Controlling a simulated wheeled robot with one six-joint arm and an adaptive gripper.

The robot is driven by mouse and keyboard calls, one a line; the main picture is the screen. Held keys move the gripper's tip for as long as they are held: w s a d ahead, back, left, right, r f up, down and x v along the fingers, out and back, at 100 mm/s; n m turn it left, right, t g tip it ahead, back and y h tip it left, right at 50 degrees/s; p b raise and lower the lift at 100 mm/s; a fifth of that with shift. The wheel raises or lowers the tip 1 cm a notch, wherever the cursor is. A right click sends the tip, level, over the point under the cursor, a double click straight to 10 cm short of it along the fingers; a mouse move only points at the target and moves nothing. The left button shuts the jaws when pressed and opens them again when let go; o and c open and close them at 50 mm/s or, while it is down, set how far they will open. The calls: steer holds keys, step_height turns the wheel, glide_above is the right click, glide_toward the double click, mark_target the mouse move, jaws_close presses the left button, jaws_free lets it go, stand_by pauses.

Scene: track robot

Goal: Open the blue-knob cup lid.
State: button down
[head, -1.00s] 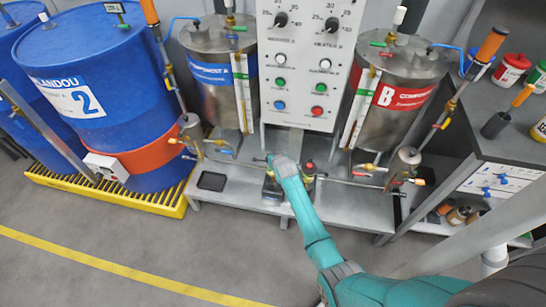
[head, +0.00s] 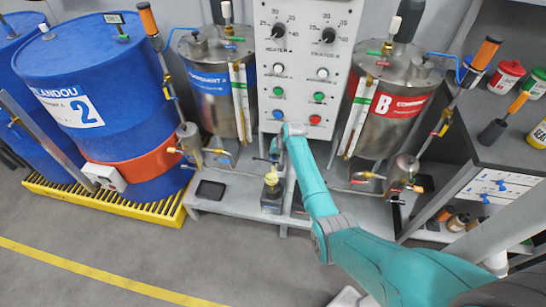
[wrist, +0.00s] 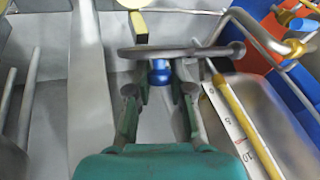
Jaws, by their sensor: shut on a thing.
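In the wrist view the blue knob (wrist: 160,73) sits between the fingers of my gripper (wrist: 159,92), which is shut on it. The grey lid (wrist: 165,53) shows almost edge-on just beyond the knob, with a rounded tab at its right end. In the head view my gripper (head: 279,145) is in front of the lower part of the control panel, above and slightly right of a small metal cup (head: 271,196). The cup stands upright on the grey bench, with something yellow at its top. The lid and knob are too small to make out clearly there.
The control panel (head: 302,60) stands close behind my gripper, between the component A tank (head: 210,105) and the component B tank (head: 385,120). Thin pipes and valves run along the bench (head: 235,195). A dark tray (head: 210,190) lies left of the cup.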

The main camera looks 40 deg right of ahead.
steer(key=shift+w, duration=0.1)
stand_by(0.4)
steer(key=c, duration=1)
jaws_free()
steer(key=v, duration=1.2)
steer(key=shift+d, duration=0.1)
